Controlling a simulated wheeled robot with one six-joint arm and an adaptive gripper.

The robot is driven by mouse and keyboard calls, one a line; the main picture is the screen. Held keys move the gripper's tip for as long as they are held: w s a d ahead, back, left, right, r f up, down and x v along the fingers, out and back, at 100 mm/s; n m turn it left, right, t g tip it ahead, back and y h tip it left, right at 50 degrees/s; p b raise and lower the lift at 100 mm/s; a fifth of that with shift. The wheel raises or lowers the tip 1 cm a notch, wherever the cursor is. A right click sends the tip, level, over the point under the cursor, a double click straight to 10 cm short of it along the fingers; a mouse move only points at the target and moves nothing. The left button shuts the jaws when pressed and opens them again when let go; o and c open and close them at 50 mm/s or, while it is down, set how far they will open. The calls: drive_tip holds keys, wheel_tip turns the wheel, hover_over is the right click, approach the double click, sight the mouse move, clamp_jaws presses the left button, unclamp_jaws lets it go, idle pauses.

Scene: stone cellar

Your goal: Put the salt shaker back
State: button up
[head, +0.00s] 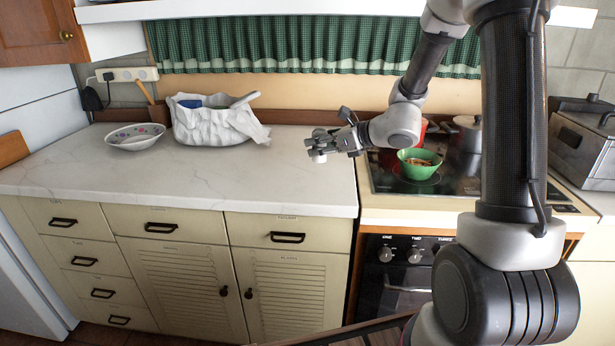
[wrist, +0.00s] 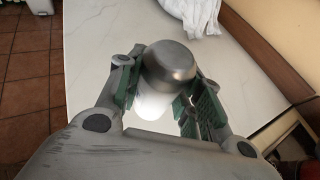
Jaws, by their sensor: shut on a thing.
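The salt shaker (wrist: 171,64) has a rounded metal cap and a pale, bright body below it. My gripper (wrist: 165,90) is shut on it, with a green-padded finger on each side. In the head view my gripper (head: 318,147) is over the right part of the white countertop (head: 250,175), left of the stove. The shaker (head: 319,157) shows there as a small pale shape at the fingertips. I cannot tell whether its base touches the counter.
A patterned bowl (head: 135,137) and a crumpled white bag-like container (head: 213,122) stand at the back left of the counter. A green bowl with food (head: 419,165) sits on the stove (head: 455,180), with a pot (head: 467,134) behind it. The counter's front middle is clear.

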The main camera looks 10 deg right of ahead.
wheel_tip(320, 180, down, 7)
drive_tip(key=shift+f, duration=0.1)
idle(0.4)
drive_tip(key=o, duration=1.2)
drive_tip(key=shift+f, duration=0.15)
drive_tip(key=shift+c, duration=0.2)
